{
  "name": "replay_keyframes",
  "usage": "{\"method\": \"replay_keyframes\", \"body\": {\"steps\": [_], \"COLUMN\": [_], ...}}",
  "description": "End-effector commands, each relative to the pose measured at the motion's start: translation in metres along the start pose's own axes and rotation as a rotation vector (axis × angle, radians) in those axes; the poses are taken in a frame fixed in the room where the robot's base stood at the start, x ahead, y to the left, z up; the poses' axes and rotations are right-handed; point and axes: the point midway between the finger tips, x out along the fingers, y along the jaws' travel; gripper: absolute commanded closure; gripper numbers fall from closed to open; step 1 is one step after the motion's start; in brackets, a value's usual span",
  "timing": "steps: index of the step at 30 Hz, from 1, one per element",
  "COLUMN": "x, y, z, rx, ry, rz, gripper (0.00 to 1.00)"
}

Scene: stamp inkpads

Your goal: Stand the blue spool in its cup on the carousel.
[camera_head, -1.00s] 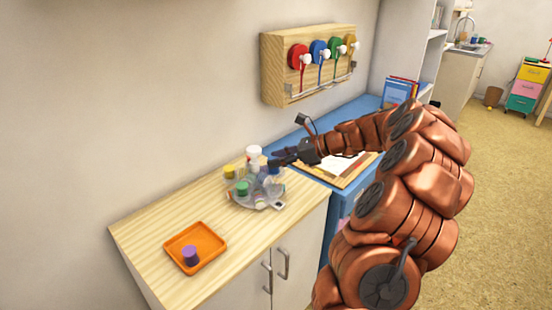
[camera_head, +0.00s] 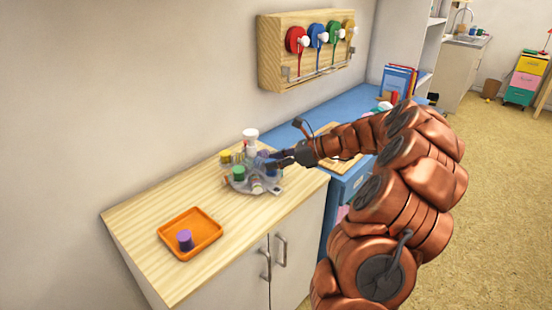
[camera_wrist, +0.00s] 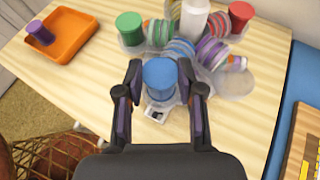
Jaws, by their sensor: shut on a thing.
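The blue spool (camera_wrist: 161,76) is upright between the two fingers of my gripper (camera_wrist: 161,90), which is shut on it. The carousel (camera_head: 266,187) is a clear, pale disc on the wooden counter, with cups around a white central post (camera_wrist: 195,18). The spool is over the near edge of the carousel in the wrist view. In the head view my gripper (camera_head: 281,160) reaches in from the right at the carousel's side. I cannot tell whether the spool's base touches a cup, as the fingers and spool hide it.
A green spool (camera_wrist: 130,28) and a red spool (camera_wrist: 240,14) stand on the carousel beside striped rings. An orange tray (camera_head: 208,239) holds a purple spool (camera_head: 185,240) at the left. A wall rack (camera_head: 268,55) hangs behind. The counter between tray and carousel is clear.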

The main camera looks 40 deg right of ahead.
Motion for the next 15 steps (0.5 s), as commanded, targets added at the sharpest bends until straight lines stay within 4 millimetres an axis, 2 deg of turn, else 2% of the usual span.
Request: {"method": "replay_keyframes", "body": {"steps": [11, 12, 15], "x": [-0.0001, -0.0001, -0.0001], "y": [0.0000, 0.0000, 0.0000], "z": [0.0003, 0.0003, 0.0003], "rx": [0.000, 0.000, 0.000], "ry": [0.000, 0.000, 0.000], "rz": [-0.001, -0.001, -0.001], "gripper": [0.86, 0.62, 0.51]}}
